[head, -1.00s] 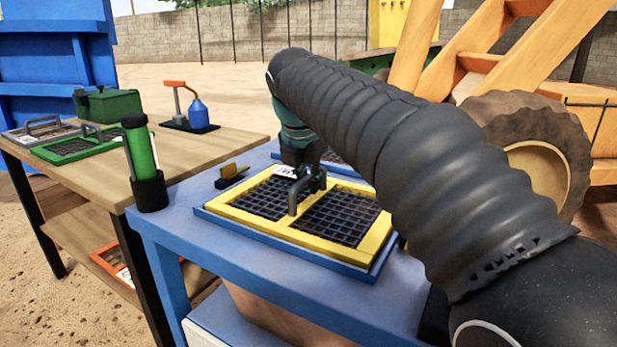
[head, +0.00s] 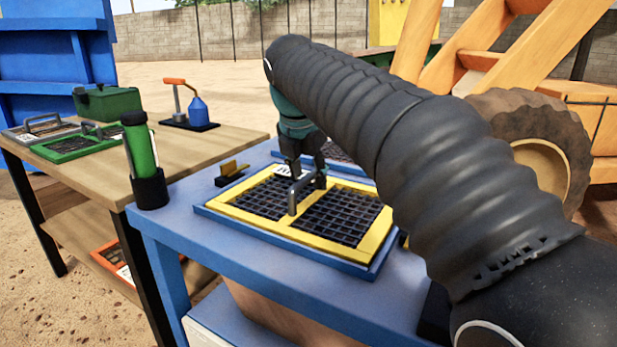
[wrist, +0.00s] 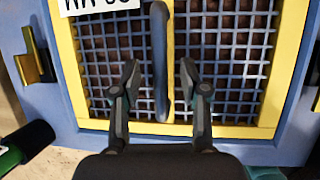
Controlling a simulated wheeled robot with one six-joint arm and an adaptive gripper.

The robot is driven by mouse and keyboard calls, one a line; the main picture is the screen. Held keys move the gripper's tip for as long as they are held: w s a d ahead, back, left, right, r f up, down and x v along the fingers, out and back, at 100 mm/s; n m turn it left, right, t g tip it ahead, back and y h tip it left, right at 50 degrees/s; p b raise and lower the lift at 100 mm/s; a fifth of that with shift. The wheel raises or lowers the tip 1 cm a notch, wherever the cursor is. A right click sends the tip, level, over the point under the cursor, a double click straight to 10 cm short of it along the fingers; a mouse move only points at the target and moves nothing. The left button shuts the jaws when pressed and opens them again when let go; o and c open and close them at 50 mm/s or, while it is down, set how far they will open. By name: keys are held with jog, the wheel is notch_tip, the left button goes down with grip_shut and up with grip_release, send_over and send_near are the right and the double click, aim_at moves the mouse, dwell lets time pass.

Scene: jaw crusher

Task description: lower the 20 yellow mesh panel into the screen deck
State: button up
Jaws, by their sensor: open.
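The yellow mesh panel (head: 345,242) lies flat within the blue screen deck frame (head: 213,213) on the blue stand. It has two dark mesh fields and a grey handle (head: 293,196) across its middle bar. My gripper (head: 307,178) is above the panel by the handle. In the wrist view, the open fingers (wrist: 157,85) stand on both sides of the handle (wrist: 160,60), apart from it. A white label (wrist: 95,5) shows on the panel, cut off by the picture edge. My arm hides part of the deck's right side in the head view.
A yellow-brown bracket (head: 232,172) sits on the stand behind the panel's left corner. A green cylinder in a black holder (head: 142,165) stands at the stand's left edge. A wooden table (head: 110,172) at left holds a green-framed panel (head: 75,147) and a green box (head: 107,103).

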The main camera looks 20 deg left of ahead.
jog(key=v, duration=1)
jog(key=shift+r, duration=0.2)
jog(key=shift+s+d, duration=0.15)
